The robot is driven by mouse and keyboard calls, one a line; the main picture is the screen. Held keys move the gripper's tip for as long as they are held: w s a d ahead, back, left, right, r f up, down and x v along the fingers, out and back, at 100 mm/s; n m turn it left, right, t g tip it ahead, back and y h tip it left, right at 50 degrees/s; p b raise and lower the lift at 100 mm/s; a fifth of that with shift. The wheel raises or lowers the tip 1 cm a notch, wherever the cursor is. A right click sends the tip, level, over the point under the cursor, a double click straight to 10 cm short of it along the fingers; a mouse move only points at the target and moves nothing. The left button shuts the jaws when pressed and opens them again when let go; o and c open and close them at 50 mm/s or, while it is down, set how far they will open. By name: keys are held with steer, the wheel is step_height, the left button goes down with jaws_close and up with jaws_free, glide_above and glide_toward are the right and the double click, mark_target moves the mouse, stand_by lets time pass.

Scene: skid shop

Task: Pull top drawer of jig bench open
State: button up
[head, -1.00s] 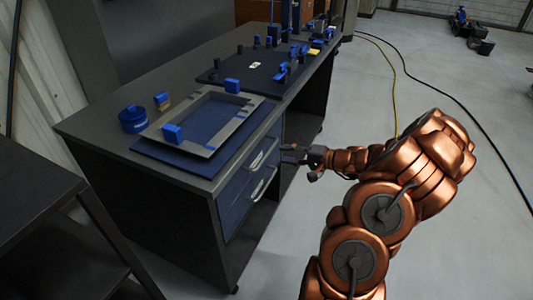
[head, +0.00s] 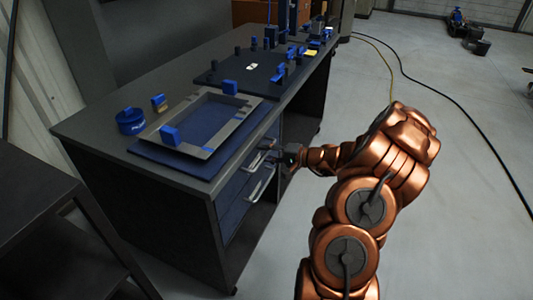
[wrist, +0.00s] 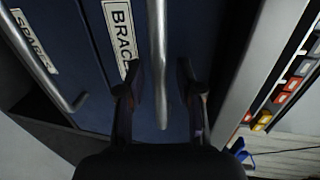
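The jig bench (head: 160,195) has two blue drawers in its side. The top drawer (head: 234,182) looks flush with the bench and has a bar handle (head: 255,162). In the wrist view the handle (wrist: 157,50) runs between the two fingers of my gripper (wrist: 159,82), beside a label reading "BRAC". The fingers are apart, with a visible gap on each side of the bar. In the head view my gripper (head: 280,156) is at the drawer front, partly hidden by its own wrist.
The lower drawer's handle (head: 262,185) is just below; its label (wrist: 35,40) shows in the wrist view. A grey frame (head: 232,140), blue tin (head: 131,121) and black fixture plate (head: 245,75) are on the bench.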

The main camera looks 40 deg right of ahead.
jaws_close()
stand_by(0.5)
